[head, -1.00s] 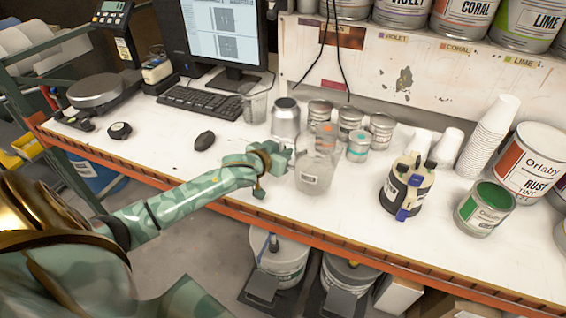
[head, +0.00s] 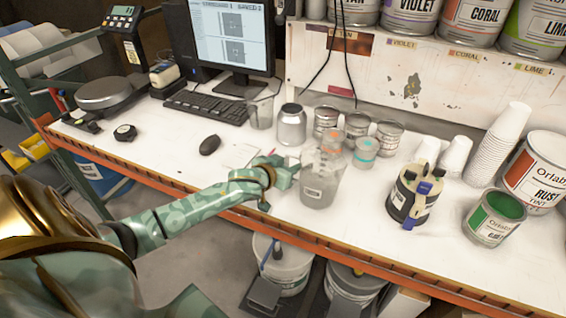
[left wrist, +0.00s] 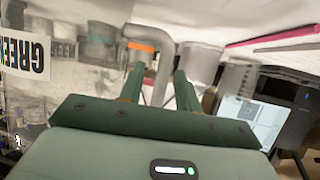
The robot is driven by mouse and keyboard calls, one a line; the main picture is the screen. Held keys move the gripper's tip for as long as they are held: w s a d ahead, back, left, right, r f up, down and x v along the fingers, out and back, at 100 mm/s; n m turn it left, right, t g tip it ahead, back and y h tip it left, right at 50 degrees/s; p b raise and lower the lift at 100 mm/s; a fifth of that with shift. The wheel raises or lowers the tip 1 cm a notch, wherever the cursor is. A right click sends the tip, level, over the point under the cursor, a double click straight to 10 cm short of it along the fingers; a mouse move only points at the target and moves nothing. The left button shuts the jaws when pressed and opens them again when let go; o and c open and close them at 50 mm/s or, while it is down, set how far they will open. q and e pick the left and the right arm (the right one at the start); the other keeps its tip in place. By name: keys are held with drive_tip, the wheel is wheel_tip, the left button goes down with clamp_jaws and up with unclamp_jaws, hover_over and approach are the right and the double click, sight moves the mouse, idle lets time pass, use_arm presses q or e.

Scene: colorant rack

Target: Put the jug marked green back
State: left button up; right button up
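The clear jug (head: 322,180) stands upright near the front edge of the white counter in the head view. Its white label is too small to read there. In the left wrist view the label (left wrist: 25,55) reads GREEN, upside down, at the left. My left gripper (head: 288,172) is at the jug's left side. In the left wrist view its fingers (left wrist: 160,85) are apart, with a grey upright bar, which looks like the jug's handle (left wrist: 161,72), between them. Gaps show beside the bar. My right gripper is out of view.
A silver can (head: 291,128) and several small cans (head: 357,128) stand behind the jug. A dark container with a blue clip (head: 411,196) and an open green can (head: 494,218) stand to the right. The mouse (head: 210,145) lies to the left. Shelf edge labels (head: 466,56) name colors.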

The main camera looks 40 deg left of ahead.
use_arm(q)
drive_tip(key=p+v, duration=0.2)
drive_tip(key=v, duration=1)
drive_tip(key=shift+p, duration=0.4)
